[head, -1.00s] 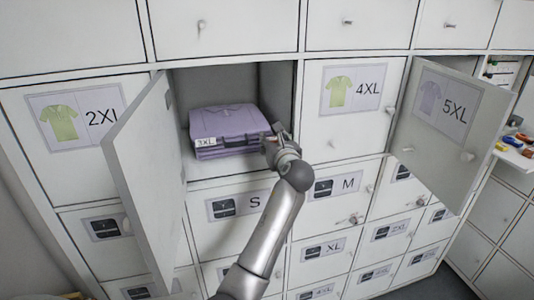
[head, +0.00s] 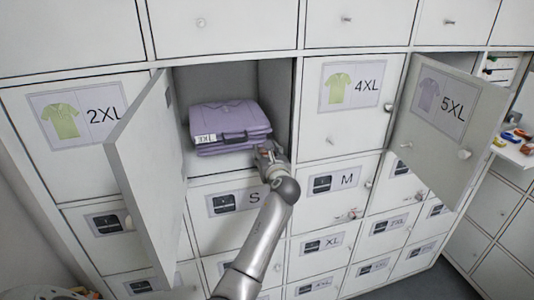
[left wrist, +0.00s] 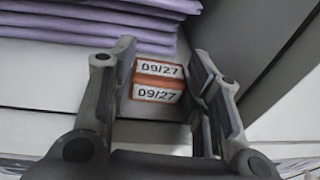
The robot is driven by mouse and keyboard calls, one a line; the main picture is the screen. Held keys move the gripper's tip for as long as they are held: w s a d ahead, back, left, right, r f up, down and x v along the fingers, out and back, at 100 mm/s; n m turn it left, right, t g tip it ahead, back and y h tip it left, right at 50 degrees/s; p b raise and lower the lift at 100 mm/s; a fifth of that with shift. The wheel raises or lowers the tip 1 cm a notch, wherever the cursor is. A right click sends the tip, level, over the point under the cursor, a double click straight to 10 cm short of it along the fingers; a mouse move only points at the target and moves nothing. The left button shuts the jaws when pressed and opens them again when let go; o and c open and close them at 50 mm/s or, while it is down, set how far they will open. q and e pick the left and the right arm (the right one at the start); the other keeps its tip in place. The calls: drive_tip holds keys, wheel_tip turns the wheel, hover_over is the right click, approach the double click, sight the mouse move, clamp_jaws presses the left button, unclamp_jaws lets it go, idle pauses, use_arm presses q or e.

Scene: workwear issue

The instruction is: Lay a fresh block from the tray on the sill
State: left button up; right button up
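An orange block (left wrist: 158,80) with white 09/27 labels on two faces is between the fingertips of my left gripper (left wrist: 162,72). In the head view my left gripper (head: 268,152) is at the front right of the open compartment's sill (head: 205,168). Whether the block touches the sill cannot be told. A white tray (head: 512,155) at the far right holds several small coloured blocks. My right gripper is not in view.
A folded purple stack (head: 228,118) labelled 3XL fills the compartment's middle. Its open door (head: 148,170) stands on the left. Another open door, 5XL (head: 445,125), stands out at the right. Shut lockers surround them.

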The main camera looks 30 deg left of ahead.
use_arm(q)
drive_tip(key=o, duration=0.4)
drive_tip(key=shift+r, duration=0.1)
drive_tip(key=b+v, duration=0.2)
drive_tip(key=v, duration=1)
drive_tip(key=d+f+n+g+h, duration=0.1)
drive_tip(key=d+f+h, duration=0.2)
drive_tip(key=f, duration=0.8)
drive_tip(key=d+f+n+h, duration=0.1)
drive_tip(key=d+f+h, duration=0.15)
drive_tip(key=f, duration=0.95)
drive_tip(key=s+d+f+n+g+h, duration=0.25)
drive_tip(key=s+f, duration=0.35)
drive_tip(key=f, duration=0.5)
drive_tip(key=s+d+f+n+g+h, duration=0.15)
drive_tip(key=s+f+n, duration=0.3)
drive_tip(key=f, duration=0.65)
drive_tip(key=s+d+f+n+g+h, duration=0.1)
drive_tip(key=s+f+n, duration=0.3)
drive_tip(key=s+f, duration=0.45)
drive_tip(key=s+d+f+n+g+h, duration=0.1)
drive_tip(key=s+f+n+g, duration=0.15)
drive_tip(key=s+f, duration=0.65)
drive_tip(key=s+f+n+g, duration=0.2)
drive_tip(key=s+n, duration=0.7)
drive_tip(key=s, duration=1.6)
drive_tip(key=shift+a+f, duration=0.4)
drive_tip(key=shift+f, duration=0.45)
